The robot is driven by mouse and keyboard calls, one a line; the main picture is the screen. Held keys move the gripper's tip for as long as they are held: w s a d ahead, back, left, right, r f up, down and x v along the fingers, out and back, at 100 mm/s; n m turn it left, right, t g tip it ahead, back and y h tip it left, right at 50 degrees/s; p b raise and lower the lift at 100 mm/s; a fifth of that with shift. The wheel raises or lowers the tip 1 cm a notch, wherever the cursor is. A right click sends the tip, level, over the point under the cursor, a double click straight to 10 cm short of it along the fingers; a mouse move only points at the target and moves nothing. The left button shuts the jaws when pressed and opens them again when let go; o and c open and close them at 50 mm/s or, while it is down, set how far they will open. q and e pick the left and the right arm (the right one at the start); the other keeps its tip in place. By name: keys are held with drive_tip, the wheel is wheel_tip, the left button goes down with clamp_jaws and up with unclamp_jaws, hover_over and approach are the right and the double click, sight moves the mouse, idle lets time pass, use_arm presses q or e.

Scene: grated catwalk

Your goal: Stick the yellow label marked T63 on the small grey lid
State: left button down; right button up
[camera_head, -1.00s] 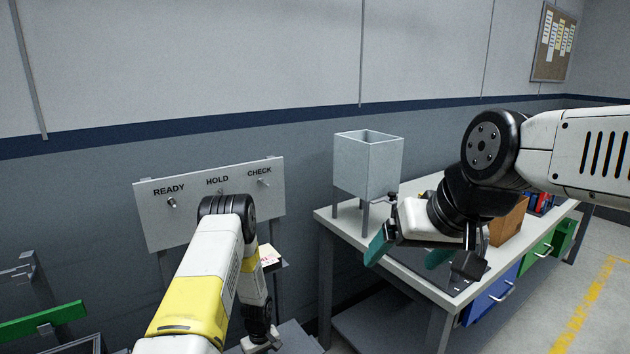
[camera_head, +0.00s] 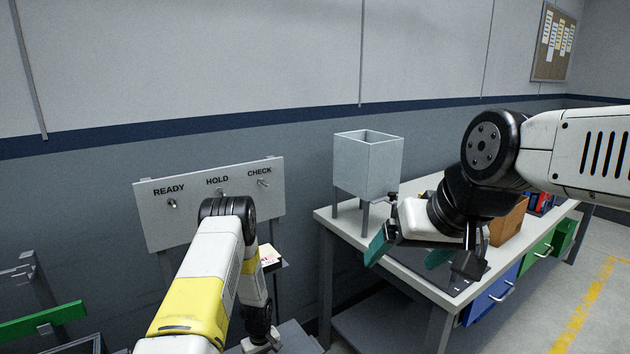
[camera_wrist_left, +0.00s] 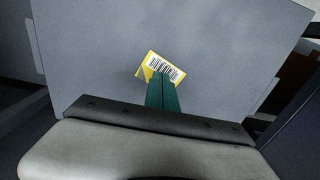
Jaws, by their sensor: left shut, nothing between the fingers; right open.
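In the left wrist view, my left gripper (camera_wrist_left: 161,84) is shut, its two green fingers together. A yellow label (camera_wrist_left: 158,66) with a white barcode patch shows at the fingertips, tilted, in front of a broad flat grey surface (camera_wrist_left: 205,45). Whether it touches the fingertips or that surface, I cannot tell. No T63 marking is readable. I cannot tell whether the grey surface is the small grey lid. In the head view the left fingers are out of sight below the picture. My right gripper (camera_head: 408,256) is open and empty, fingers apart, above the near end of the workbench.
The workbench (camera_head: 432,288) carries a grey open-topped hopper (camera_head: 368,165) on legs and a brown box (camera_head: 508,222). A panel (camera_head: 157,233) with READY, HOLD and CHECK switches stands left of it. A small stand with a yellow-and-white item (camera_head: 269,257) is beside my left arm.

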use_arm(q)
drive_tip(key=shift+f, duration=0.6)
idle(0.3)
drive_tip(key=shift+r, duration=3.5)
wheel_tip(320, 180, up, 34)
drive_tip(key=r+m+t+h, duration=0.1)
drive_tip(key=m+t, duration=0.2)
drive_tip(key=s+d+r+m+t, duration=0.1)
drive_tip(key=s+r+m, duration=0.1)
drive_tip(key=s+r, duration=0.9)
drive_tip(key=s+r+m+t, duration=0.1)
drive_tip(key=s+r, duration=0.2)
drive_tip(key=s, duration=0.3)
drive_tip(key=s+d+r+m+t+h, duration=0.1)
drive_tip(key=s+r, duration=0.3)
drive_tip(key=s, duration=0.3)
drive_tip(key=shift+s+r, duration=0.2)
drive_tip(key=shift+r, duration=0.05)
